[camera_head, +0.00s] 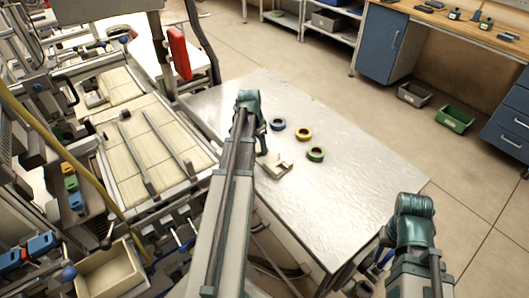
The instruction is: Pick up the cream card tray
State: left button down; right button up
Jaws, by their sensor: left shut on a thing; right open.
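The cream card tray (280,171) is a small, shallow piece on the metal table, near its left edge. My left gripper (264,151) points down at the tray's upper left side and is shut on it. The arm covers part of that side, and I cannot tell whether the tray is clear of the tabletop. My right gripper (379,256) is open and empty, beside the table's right front edge, far from the tray; its fingers are small and partly hidden.
A blue tape reel (278,124), a yellow reel (304,134) and a green reel (315,154) lie on the table (350,190) right of and beyond the tray. The table's right part is clear. A machine frame with cream panels (150,140) stands close on the left.

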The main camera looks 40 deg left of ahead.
notch_tip(320, 180, up, 10)
jog(key=p, duration=1)
